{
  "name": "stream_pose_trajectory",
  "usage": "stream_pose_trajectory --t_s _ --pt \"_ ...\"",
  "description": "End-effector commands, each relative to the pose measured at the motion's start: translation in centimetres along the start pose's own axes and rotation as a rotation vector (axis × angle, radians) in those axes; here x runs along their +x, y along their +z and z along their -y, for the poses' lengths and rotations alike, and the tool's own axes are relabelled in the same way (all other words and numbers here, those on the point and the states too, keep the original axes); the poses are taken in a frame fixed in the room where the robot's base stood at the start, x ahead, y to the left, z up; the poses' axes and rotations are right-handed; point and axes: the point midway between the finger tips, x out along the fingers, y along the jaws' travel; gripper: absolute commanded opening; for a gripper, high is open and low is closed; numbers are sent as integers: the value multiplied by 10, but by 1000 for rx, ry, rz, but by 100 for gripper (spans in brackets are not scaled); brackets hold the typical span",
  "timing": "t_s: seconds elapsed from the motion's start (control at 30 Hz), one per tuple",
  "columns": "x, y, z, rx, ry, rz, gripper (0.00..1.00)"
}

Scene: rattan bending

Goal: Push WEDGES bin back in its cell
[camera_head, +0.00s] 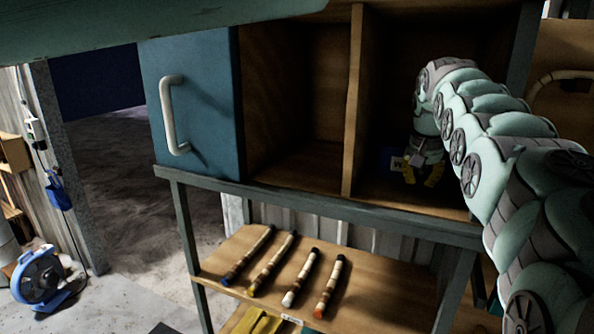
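The WEDGES bin (387,157) is a dark blue bin deep in the right-hand cell (383,192) of the wooden cabinet. Its pale label shows a "W"; the rest is hidden behind my gripper and in shadow. My gripper (421,176) reaches into the same cell, in front of the bin's right part. Its two yellow fingertips point down and stand apart, with nothing seen between them. I cannot tell whether it touches the bin.
A wooden divider (353,100) separates this cell from the empty left cell (300,95). A blue door (205,110) with a white handle stands open at left. Several banded rods lie on the lower shelf (375,285). A blue fan (40,278) stands on the floor.

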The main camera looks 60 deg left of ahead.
Motion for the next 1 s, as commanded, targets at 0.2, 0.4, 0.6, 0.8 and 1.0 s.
stream_pose_trajectory --t_s 0.2,0.4,0.6,0.8,1.0 --pt "0 0 -1 2 0 0 0" --pt "0 0 -1 2 0 0 0" --pt "-7 -2 -2 6 0 -3 0" --pt "-24 -1 -3 5 2 -2 0" --pt "-57 -1 -2 4 1 -4 0"
